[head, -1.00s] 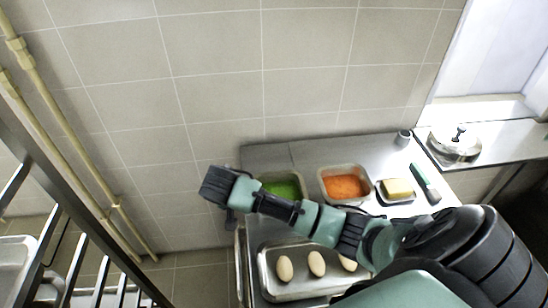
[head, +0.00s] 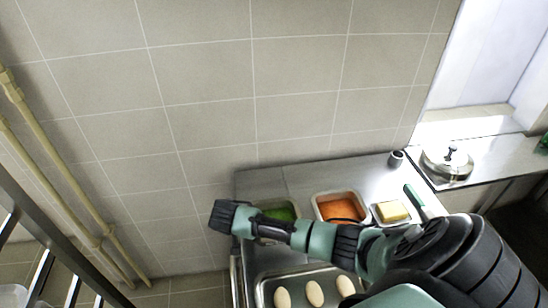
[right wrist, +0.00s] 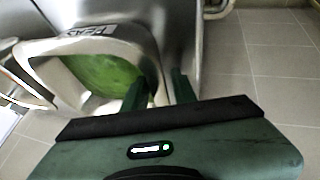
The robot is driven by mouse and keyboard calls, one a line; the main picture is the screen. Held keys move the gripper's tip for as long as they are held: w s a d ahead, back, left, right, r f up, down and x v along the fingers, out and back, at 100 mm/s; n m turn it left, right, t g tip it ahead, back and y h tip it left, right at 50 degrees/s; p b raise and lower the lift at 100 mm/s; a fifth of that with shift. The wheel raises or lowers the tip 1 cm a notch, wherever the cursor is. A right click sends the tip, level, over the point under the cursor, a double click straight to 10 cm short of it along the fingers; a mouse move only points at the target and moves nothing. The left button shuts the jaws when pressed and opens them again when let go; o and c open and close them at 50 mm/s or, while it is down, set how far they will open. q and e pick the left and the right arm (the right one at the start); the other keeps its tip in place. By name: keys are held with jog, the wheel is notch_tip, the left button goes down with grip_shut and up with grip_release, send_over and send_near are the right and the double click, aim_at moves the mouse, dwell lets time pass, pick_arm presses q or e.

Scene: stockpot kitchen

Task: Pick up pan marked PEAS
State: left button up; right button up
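The pan marked PEAS (right wrist: 85,48) fills the left of the right wrist view, with green contents and a label on its far rim. It also shows in the head view as a metal pan with green food (head: 283,213), partly hidden by my right arm. My right gripper (right wrist: 160,88) is open at the pan's near side wall. One finger is over the inside of the pan and the other is outside, with the rim between them. I cannot tell whether either finger touches it. My left gripper is not in view.
A pan of orange food (head: 340,207) stands right of the peas. A small tray with a yellow block (head: 392,211) and a green-handled tool (head: 413,196) lie further right. A tray of several pale oval items (head: 314,292) is in front. A lidded pot (head: 448,165) stands at right.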

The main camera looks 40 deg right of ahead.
jog(key=shift+f, duration=0.15)
dwell(0.3)
jog(key=shift+c, duration=0.7)
grip_shut()
dwell(0.5)
jog(key=shift+w, duration=0.1)
